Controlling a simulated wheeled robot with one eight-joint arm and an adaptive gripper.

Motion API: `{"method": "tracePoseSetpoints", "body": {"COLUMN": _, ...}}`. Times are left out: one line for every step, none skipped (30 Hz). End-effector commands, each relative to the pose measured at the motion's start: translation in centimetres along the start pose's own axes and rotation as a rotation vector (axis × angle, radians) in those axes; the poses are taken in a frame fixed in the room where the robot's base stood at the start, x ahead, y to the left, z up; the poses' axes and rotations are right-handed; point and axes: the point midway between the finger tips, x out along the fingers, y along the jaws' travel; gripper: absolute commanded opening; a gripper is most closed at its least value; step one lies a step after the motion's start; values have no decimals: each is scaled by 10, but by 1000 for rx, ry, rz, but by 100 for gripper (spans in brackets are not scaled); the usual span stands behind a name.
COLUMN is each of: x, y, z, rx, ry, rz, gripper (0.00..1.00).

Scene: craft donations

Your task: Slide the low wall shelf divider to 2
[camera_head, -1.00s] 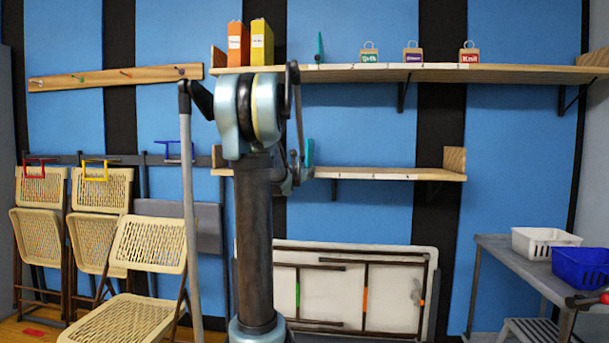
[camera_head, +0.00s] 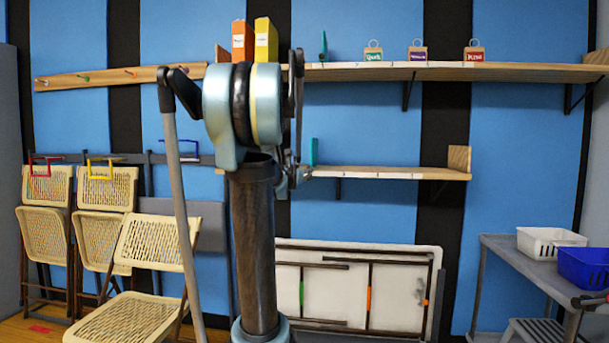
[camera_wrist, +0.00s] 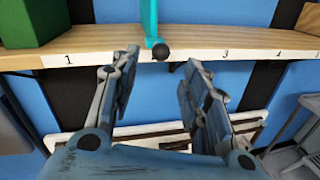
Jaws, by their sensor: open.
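The low wall shelf (camera_head: 400,173) is a wooden board with a numbered front edge; it also fills the top of the wrist view (camera_wrist: 100,52). Its teal divider (camera_head: 315,152) stands upright on it. In the wrist view the divider (camera_wrist: 152,25) has a dark round knob (camera_wrist: 160,52) at the front edge, between labels 1 and 3. No 2 is readable there; the knob covers part of that stretch. My gripper (camera_wrist: 160,66) is open, its two fingers on either side of the knob and slightly below it, with gaps on both sides. In the head view my arm mostly hides the gripper.
A green block (camera_wrist: 32,22) stands on the low shelf left of the divider. The shelf right of the divider is clear up to its wooden end board (camera_head: 459,158). A folded table (camera_head: 400,285) leans below. An upper shelf (camera_head: 450,71) with bags runs above.

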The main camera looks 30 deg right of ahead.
Motion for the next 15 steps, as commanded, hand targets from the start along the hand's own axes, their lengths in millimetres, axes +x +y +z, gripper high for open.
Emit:
{"method": "tracePoseSetpoints", "body": {"x": -7, "y": 0, "z": 0, "rx": 0, "ry": 0, "rz": 1, "gripper": 42}}
{"method": "tracePoseSetpoints", "body": {"x": -11, "y": 0, "z": 0, "rx": 0, "ry": 0, "rz": 1, "gripper": 42}}
{"method": "tracePoseSetpoints", "body": {"x": -16, "y": 0, "z": 0, "rx": 0, "ry": 0, "rz": 0, "gripper": 42}}
{"method": "tracePoseSetpoints", "body": {"x": -18, "y": 0, "z": 0, "rx": 0, "ry": 0, "rz": 0, "gripper": 42}}
{"method": "tracePoseSetpoints", "body": {"x": -21, "y": 0, "z": 0, "rx": 0, "ry": 0, "rz": 0, "gripper": 42}}
{"method": "tracePoseSetpoints", "body": {"x": -24, "y": 0, "z": 0, "rx": 0, "ry": 0, "rz": 0, "gripper": 42}}
{"method": "tracePoseSetpoints", "body": {"x": -26, "y": 0, "z": 0, "rx": 0, "ry": 0, "rz": 0, "gripper": 42}}
{"method": "tracePoseSetpoints", "body": {"x": -28, "y": 0, "z": 0, "rx": 0, "ry": 0, "rz": 0, "gripper": 42}}
{"method": "tracePoseSetpoints", "body": {"x": -30, "y": 0, "z": 0, "rx": 0, "ry": 0, "rz": 0, "gripper": 42}}
{"method": "tracePoseSetpoints", "body": {"x": -31, "y": 0, "z": 0, "rx": 0, "ry": 0, "rz": 0, "gripper": 42}}
{"method": "tracePoseSetpoints", "body": {"x": -32, "y": 0, "z": 0, "rx": 0, "ry": 0, "rz": 0, "gripper": 42}}
{"method": "tracePoseSetpoints", "body": {"x": -32, "y": 0, "z": 0, "rx": 0, "ry": 0, "rz": -1, "gripper": 42}}
{"method": "tracePoseSetpoints", "body": {"x": -33, "y": 0, "z": 0, "rx": 0, "ry": 0, "rz": -1, "gripper": 42}}
{"method": "tracePoseSetpoints", "body": {"x": -33, "y": 0, "z": 0, "rx": 0, "ry": 0, "rz": -1, "gripper": 42}}
{"method": "tracePoseSetpoints", "body": {"x": -33, "y": -1, "z": 0, "rx": 0, "ry": 0, "rz": -1, "gripper": 42}}
